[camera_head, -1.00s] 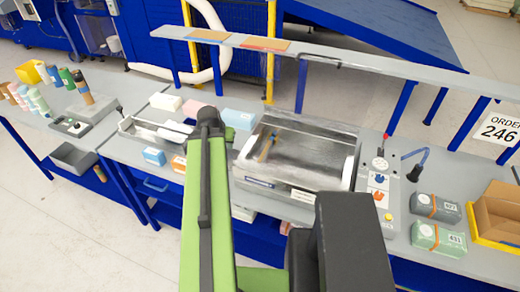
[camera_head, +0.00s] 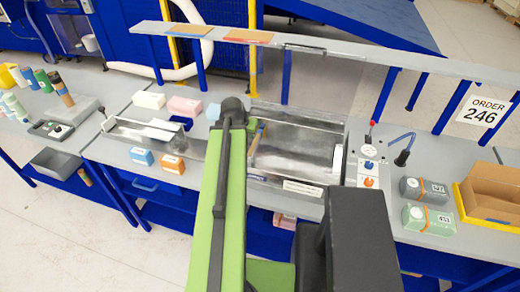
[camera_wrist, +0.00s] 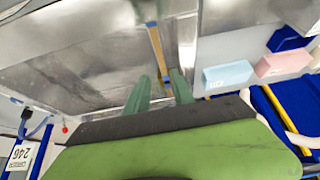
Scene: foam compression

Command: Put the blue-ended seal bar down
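The seal bar (camera_wrist: 156,46), a narrow tan strip with blue at its ends, is at the side of the steel chamber (camera_wrist: 85,55) in the wrist view. My gripper (camera_wrist: 158,78) has two green fingers with a visible gap between them. The bar's near blue end shows in that gap, with space on both sides; whether it is between the fingertips or beyond them is unclear. In the head view a bit of the bar (camera_head: 257,137) shows beside my arm at the chamber's left end (camera_head: 300,120). My arm hides the fingers there.
Left of the chamber are a steel tray-like device (camera_head: 150,132) and white, pink, light blue and orange blocks. A control panel (camera_head: 369,165) stands right of the chamber, then two wrapped packs (camera_head: 425,190) and a cardboard box (camera_head: 495,185). A raised shelf (camera_head: 330,57) runs behind.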

